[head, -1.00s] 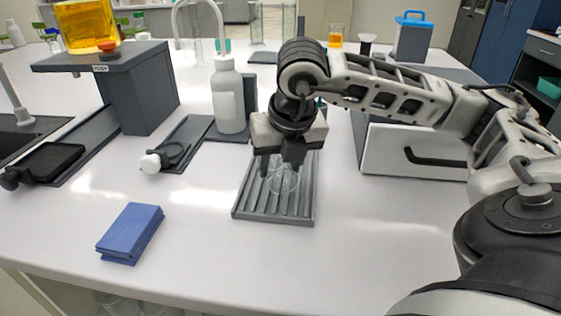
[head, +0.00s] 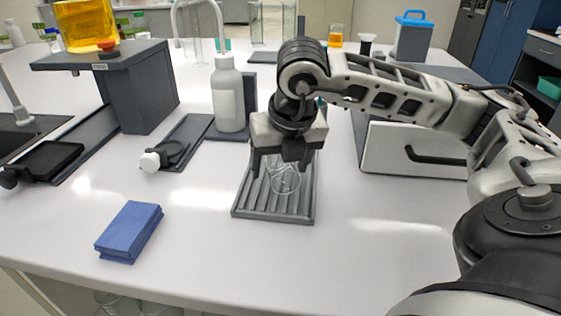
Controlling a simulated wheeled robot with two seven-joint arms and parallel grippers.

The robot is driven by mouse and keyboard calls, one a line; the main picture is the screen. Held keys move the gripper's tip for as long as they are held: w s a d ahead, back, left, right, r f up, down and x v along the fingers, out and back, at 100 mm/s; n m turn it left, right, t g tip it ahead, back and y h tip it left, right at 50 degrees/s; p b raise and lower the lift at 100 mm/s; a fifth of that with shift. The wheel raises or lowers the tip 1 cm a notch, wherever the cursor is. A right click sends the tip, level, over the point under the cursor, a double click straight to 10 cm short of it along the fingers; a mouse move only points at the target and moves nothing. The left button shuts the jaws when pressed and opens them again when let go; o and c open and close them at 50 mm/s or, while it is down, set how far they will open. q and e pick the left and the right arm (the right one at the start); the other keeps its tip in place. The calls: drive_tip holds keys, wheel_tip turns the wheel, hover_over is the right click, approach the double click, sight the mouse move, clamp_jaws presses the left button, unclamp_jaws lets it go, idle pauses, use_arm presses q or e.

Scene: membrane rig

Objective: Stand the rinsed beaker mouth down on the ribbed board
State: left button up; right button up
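The clear glass beaker (head: 286,181) is on the ribbed board (head: 273,213), a grey grooved board on the white bench. Only its faint round outline shows, and I cannot tell whether that is its mouth or its base. My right gripper (head: 281,164) is above the far part of the board, pointing down. Its two dark fingers are spread wide, with the beaker's outline between and just below them, apart from both. The gripper hides the far end of the board. My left gripper is not in view.
A blue folded cloth (head: 129,231) lies front left. A white wash bottle (head: 228,98) stands behind the board to the left. A white box with a black handle (head: 413,152) stands to the right. The bench in front of the board is clear.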

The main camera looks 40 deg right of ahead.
use_arm(q)
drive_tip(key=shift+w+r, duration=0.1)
drive_tip(key=p, duration=0.2)
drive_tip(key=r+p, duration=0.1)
drive_tip(key=p, duration=0.1)
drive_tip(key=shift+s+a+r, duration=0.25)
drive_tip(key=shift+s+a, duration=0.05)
use_arm(e)
drive_tip(key=v, duration=1.6)
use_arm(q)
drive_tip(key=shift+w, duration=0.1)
